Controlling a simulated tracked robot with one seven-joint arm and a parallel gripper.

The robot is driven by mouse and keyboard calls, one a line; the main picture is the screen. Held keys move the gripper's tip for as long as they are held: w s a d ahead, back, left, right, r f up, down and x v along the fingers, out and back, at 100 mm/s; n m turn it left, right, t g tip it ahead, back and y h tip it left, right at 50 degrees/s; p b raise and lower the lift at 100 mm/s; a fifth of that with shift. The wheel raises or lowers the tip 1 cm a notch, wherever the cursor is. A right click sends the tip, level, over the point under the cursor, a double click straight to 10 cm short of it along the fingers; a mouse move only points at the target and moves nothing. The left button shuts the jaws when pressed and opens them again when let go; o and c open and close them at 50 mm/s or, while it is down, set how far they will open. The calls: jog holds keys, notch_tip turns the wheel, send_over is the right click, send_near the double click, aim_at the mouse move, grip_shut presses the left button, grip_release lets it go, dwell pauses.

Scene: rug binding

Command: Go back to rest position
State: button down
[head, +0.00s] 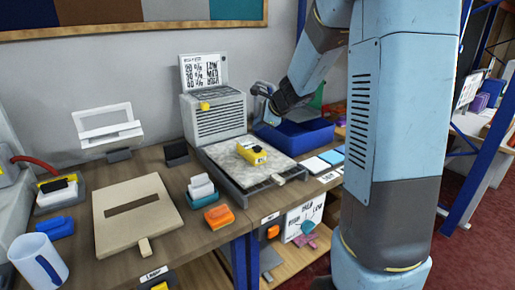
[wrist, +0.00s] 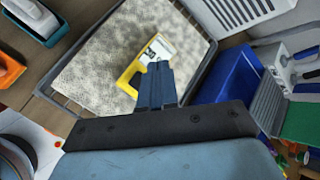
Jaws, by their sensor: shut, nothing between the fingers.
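My gripper (head: 262,89) is at the end of my light blue arm, in front of the wall and near the grey slatted machine. In the wrist view its dark fingers (wrist: 158,68) are together and hold nothing. A yellow tool (head: 252,154) lies on the speckled rug piece (head: 228,158) in the grey tray. The tool also shows beyond the fingertips in the wrist view (wrist: 134,75), partly hidden by them. My gripper is apart from it, above and behind it.
A blue bin (head: 318,139) stands right of the tray, below my gripper. The grey slatted machine (head: 213,120) with a sign stands behind the tray. A beige board (head: 110,229), an orange block (head: 219,216) and a mug (head: 38,262) are on the bench's left part.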

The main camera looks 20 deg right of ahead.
jog(key=s+a+r+n+g, duration=0.1)
jog(key=s+a+r+n, duration=0.1)
jog(key=s+r+n, duration=0.45)
jog(key=s+a+r+n+g, duration=0.1)
jog(key=s+a+n, duration=0.25)
jog(key=s, duration=0.65)
jog(key=s+d+n+h, duration=0.2)
jog(key=s+n, duration=0.3)
jog(key=s, duration=0.4)
jog(key=s+d+r+n+h, duration=0.1)
jog(key=s+d+n+h, duration=0.1)
jog(key=s+n, duration=0.4)
jog(key=s+d, duration=0.1)
jog(key=s, duration=0.3)
jog(key=shift+s+d+h, duration=0.15)
jog(key=shift+s+h, duration=0.15)
